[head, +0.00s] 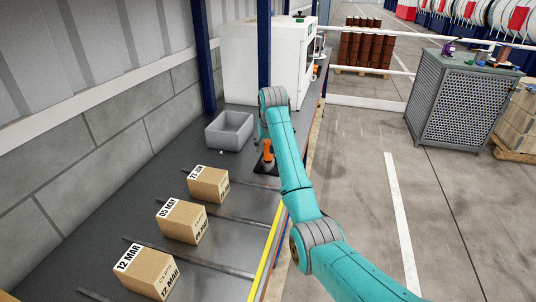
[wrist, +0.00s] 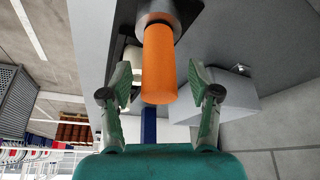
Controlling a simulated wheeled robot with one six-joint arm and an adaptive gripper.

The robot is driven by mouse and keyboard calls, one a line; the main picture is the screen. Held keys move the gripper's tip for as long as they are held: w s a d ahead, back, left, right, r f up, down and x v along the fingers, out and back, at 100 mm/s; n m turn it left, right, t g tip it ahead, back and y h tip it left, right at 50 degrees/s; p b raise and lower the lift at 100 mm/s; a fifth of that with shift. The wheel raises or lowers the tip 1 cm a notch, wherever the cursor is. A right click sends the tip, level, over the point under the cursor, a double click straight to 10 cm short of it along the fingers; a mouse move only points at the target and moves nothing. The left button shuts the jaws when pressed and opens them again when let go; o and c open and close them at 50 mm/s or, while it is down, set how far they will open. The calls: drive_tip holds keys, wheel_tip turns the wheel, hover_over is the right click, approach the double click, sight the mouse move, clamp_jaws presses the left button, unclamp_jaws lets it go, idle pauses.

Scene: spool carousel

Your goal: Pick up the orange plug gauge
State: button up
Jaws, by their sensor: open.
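The orange plug gauge (head: 267,152) stands on a dark base on the grey bench, partly hidden by my arm in the head view. In the wrist view the orange handle of the plug gauge (wrist: 158,62) shows large, with a grey metal part at its far end. My gripper (wrist: 160,84) is open, with one finger on each side of the handle's near end. Gaps show between the handle and both fingers. In the head view my gripper is mostly hidden by my arm, so its height over the gauge is hard to tell there.
A grey bin (head: 229,131) stands left of the gauge, near the wall. Several cardboard boxes (head: 183,221) sit along the bench toward the front. A white machine (head: 265,65) and a dark blue post (head: 264,45) are behind. A perforated cabinet (head: 450,105) stands across the floor.

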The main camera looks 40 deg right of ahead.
drive_tip(key=shift+x, duration=0.8)
drive_tip(key=shift+c, duration=0.3)
drive_tip(key=shift+r, duration=0.1)
clamp_jaws()
